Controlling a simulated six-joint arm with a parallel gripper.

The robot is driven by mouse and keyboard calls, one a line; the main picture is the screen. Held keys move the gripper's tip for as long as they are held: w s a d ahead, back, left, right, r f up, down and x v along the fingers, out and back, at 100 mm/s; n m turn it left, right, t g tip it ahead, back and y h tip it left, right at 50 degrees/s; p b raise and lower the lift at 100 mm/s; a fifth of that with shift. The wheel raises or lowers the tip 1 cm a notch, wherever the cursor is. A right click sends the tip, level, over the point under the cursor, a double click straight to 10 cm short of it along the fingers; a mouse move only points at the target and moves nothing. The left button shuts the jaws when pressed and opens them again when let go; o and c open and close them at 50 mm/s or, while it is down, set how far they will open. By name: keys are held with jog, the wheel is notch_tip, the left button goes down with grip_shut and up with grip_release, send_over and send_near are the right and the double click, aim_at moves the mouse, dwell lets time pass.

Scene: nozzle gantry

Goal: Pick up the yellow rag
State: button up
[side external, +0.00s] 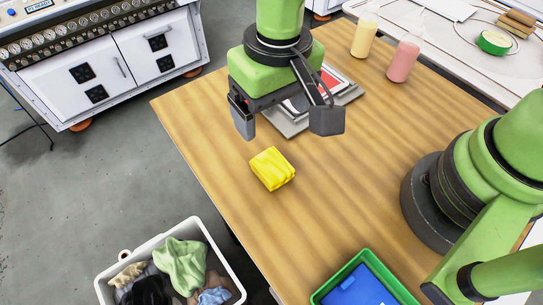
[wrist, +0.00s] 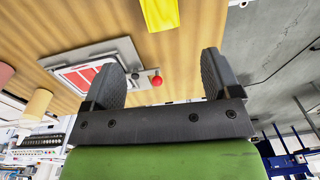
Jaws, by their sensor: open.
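The yellow rag (side external: 272,168) lies folded in a small block on the wooden table (side external: 330,210), left of the table's middle in the side external view. In the wrist view the rag (wrist: 160,14) shows at the top edge, partly cut off, beyond my fingertips. My gripper (side external: 286,124) is open and empty, above the table and set back from the rag. In the wrist view its two dark fingers (wrist: 160,74) stand wide apart with nothing between them.
A grey plate with a red and white panel (side external: 293,115) lies behind my gripper. Yellow and pink bottles (side external: 404,60) stand at the back. A green-rimmed blue tray (side external: 318,297) sits at the front. A white bin of cloths (side external: 237,277) stands off the table's left edge.

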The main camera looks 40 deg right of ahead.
send_over(271, 164)
notch_tip(271, 164, down, 6)
jog(key=shift+s+a+f, duration=0.1)
jog(key=shift+a+f, duration=0.05)
jog(key=shift+d+f, duration=0.2)
jog(key=shift+f, duration=2.85)
jog(key=c, duration=1)
jog(key=shift+r, duration=0.1)
notch_tip(271, 164, up, 10)
jog(key=shift+f, duration=0.1)
jog(key=shift+o, duration=0.3)
